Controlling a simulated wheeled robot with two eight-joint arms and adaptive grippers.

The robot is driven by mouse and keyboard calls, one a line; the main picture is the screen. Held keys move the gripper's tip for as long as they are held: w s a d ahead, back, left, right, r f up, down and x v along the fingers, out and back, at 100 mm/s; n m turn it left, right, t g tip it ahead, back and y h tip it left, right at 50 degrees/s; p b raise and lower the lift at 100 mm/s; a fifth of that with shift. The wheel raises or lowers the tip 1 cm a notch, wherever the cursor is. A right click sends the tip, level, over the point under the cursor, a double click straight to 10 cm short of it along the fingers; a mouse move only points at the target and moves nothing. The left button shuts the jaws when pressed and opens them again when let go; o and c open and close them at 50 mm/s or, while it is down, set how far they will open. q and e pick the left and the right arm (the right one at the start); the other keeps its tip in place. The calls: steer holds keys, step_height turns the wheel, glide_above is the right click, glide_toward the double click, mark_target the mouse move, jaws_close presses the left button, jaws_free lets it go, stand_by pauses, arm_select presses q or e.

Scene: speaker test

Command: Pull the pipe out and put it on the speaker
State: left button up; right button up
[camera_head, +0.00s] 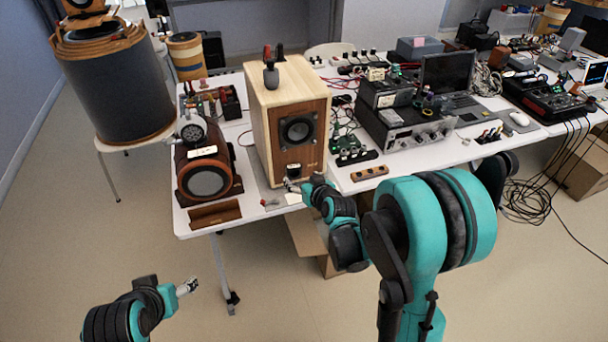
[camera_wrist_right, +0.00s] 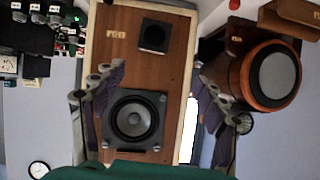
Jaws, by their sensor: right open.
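The wooden speaker (camera_head: 257,125) stands upright on the white table, its brown front facing me. It fills the middle of the right wrist view (camera_wrist_right: 178,80), which looks upside down. A dark square port (camera_wrist_right: 153,37) sits in its front, and the pipe appears to be there; its depth is unclear. In the head view the port (camera_head: 293,171) is low on the front. My right gripper (camera_head: 291,185) is close before the port. Its fingers (camera_wrist_right: 160,80) are spread and empty in the wrist view. My left gripper (camera_head: 187,287) is low, away from the table; its jaw gap is unclear.
A dark cylindrical speaker (camera_head: 207,178) stands left of the wooden one. Amplifiers (camera_head: 405,125) and a laptop (camera_head: 447,75) crowd the right. Open floor (camera_head: 120,235) lies at lower left.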

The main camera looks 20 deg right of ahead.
mark_target(295, 169)
steer(key=shift+t, duration=0.5)
steer(key=x, duration=0.3)
steer(key=d+f+b+x, duration=0.1)
steer(key=x, duration=0.5)
steer(key=shift+d+f, duration=0.15)
steer(key=shift+f, duration=0.3)
steer(key=shift+w+f+b, duration=0.2)
steer(key=shift+w+b, duration=0.1)
steer(key=shift+w, duration=0.35)
steer(key=c, duration=1.3)
steer(key=shift+c, duration=0.2)
steer(key=shift+s, duration=0.1)
steer(key=s+b, duration=0.2)
steer(key=s, duration=0.7)
steer(key=shift+s, duration=0.15)
